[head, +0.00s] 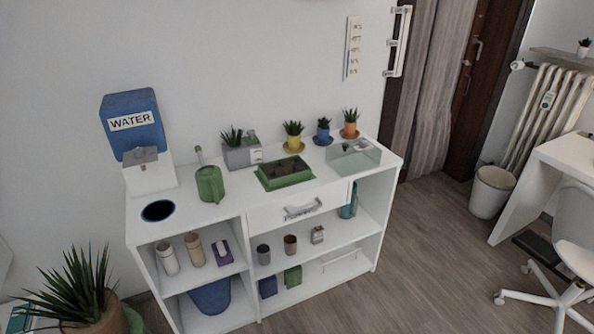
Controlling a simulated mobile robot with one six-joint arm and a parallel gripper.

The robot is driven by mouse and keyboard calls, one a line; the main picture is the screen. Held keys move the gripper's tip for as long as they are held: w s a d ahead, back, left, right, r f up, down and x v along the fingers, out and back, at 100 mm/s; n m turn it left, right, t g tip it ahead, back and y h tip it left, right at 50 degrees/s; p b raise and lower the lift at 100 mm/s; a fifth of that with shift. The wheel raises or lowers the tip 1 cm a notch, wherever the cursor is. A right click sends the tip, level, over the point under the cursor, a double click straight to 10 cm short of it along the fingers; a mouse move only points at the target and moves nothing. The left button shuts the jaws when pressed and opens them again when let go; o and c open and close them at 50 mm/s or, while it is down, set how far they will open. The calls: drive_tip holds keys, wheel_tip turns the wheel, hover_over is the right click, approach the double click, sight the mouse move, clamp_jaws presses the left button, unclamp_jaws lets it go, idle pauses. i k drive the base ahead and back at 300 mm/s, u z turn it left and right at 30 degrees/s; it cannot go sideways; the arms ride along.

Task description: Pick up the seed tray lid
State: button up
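The seed tray lid appears to be the clear, boxy, see-through cover (354,157) on the right end of the white desk top. It stands apart from the green seed tray (262,180), which sits to its left with dark soil inside. The tray is uncovered. My gripper is not in view, and nothing is seen touching the lid.
The white shelf desk (225,211) also bears a green watering can (210,184), a grey planter (241,154), several small potted plants (293,136) and a blue water dispenser (132,124). Open floor (440,235) lies to the right. A large potted plant (82,290) stands at the lower left.

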sight(346, 158)
drive_tip(key=k, duration=1.35)
drive_tip(key=u, duration=0.5)
drive_tip(key=i, duration=0.8)
drive_tip(key=u, duration=0.5)
drive_tip(key=i, duration=0.9)
